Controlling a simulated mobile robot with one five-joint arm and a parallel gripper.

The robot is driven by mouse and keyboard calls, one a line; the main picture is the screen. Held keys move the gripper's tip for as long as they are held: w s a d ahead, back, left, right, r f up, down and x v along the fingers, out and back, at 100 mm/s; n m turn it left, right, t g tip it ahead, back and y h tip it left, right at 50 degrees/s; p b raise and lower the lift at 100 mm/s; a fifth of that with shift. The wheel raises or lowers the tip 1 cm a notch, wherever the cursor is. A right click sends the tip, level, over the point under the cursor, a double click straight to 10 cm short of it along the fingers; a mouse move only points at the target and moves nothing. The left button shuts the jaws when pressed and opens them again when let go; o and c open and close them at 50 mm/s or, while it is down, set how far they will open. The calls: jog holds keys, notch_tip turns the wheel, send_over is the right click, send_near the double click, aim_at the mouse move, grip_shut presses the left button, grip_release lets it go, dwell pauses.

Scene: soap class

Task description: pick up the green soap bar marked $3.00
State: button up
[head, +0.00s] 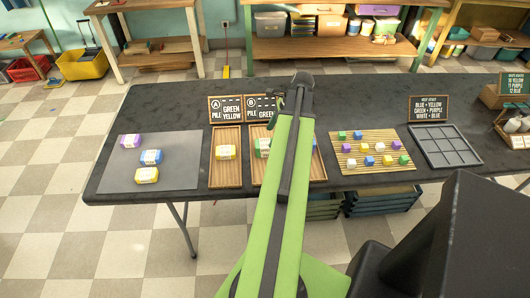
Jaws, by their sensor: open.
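A green soap bar (262,147) with a pale label lies in the right wooden tray (262,180), under the sign for pile B. My arm hides part of it, and its price is too small to read. My gripper (281,101) shows only in part as a dark shape at the far end of my arm, open, near the pile B sign (261,108). It is beyond the green bar and apart from it.
A grey mat (120,177) holds purple, blue and yellow bars. A yellow bar (225,152) lies in the left tray (226,180). Small coloured cubes sit on a slatted mat (352,137). An empty grey divided tray (445,146) is at right. My arm covers the table's middle.

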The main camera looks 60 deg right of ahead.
aim_at(266, 143)
jog(key=b+x, duration=0.5)
jog(key=shift+w+f, duration=0.1)
jog(key=shift+w, duration=0.05)
jog(key=shift+c, duration=0.2)
jog(key=c, duration=1.5)
jog(key=shift+r+p, duration=0.75)
jog(key=shift+p, duration=0.05)
notch_tip(266, 143, up, 4)
jog(key=p, duration=0.4)
jog(key=shift+s+d+r+p, duration=0.25)
jog(key=shift+s+r+p, duration=0.7)
jog(key=shift+s, duration=0.95)
jog(key=shift+s+d+r+p, duration=0.25)
jog(key=shift+s+r+p, duration=0.75)
jog(key=shift+s, duration=0.95)
jog(key=shift+s+d+r+p, duration=0.25)
jog(key=shift+s+r+p, duration=0.7)
jog(key=shift+s, duration=0.95)
